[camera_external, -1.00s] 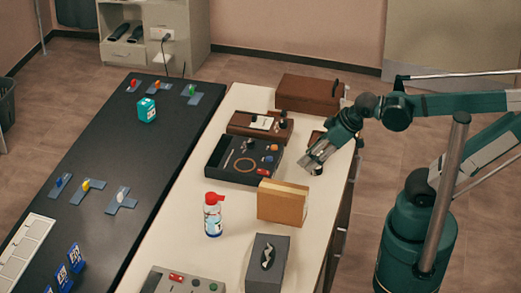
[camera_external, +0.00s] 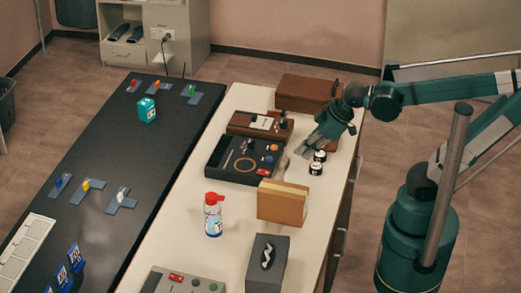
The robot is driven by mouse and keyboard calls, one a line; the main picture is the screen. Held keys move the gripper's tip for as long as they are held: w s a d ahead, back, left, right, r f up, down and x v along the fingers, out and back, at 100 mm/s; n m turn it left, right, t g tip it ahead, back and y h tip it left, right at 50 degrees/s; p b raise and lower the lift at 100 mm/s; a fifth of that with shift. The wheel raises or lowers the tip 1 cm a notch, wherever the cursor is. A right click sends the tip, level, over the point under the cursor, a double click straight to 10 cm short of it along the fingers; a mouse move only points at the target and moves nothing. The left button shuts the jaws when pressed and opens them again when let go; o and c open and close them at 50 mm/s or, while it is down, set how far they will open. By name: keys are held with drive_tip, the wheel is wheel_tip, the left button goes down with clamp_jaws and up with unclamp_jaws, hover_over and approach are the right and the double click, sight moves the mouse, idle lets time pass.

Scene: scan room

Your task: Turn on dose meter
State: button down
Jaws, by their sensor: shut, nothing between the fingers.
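I cannot tell for sure which thing is the dose meter. One candidate is a small teal box (camera_external: 147,109) with a white label, standing on the dark bench. Another is a brown wooden instrument (camera_external: 243,122) with a pale panel and dark knobs, at the back of the cream table. A grey console (camera_external: 160,283) with a red window and buttons is cut off at the bottom edge. My gripper (camera_external: 302,153) is shut and empty. It hangs over the cream table, right of the black tray and apart from all candidates.
The black tray (camera_external: 213,173) holds small parts and a copper-coloured ring. Two small black jars (camera_external: 316,168) stand just right of my gripper. A tan box (camera_external: 282,203), a red-capped bottle (camera_external: 213,217), a grey tissue box (camera_external: 253,265) and a brown case (camera_external: 300,92) share the cream table.

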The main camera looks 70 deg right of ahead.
drive_tip(key=w+r+n+g+p, duration=0.1)
drive_tip(key=w+r+n+p, duration=0.2)
drive_tip(key=w+n+p, duration=0.15)
drive_tip(key=n+g+p, duration=0.4)
drive_tip(key=n+p, duration=0.7)
drive_tip(key=p, duration=0.1)
hover_over(261, 171)
drive_tip(key=s, duration=0.3)
drive_tip(key=shift+w+r, duration=0.1)
drive_tip(key=shift+w, duration=0.15)
drive_tip(key=shift+f, duration=0.2)
drive_tip(key=shift+w+f+b, duration=0.25)
drive_tip(key=shift+w+f, duration=0.1)
drive_tip(key=shift+f, duration=1.9)
drive_tip(key=shift+w+f+b, duration=0.2)
drive_tip(key=shift+w+f, duration=0.1)
drive_tip(key=shift+f, duration=2)
drive_tip(key=shift+w+f+b, duration=0.25)
drive_tip(key=shift+w+f, duration=0.1)
drive_tip(key=shift+f, duration=1.9)
drive_tip(key=shift+f, duration=0.1)
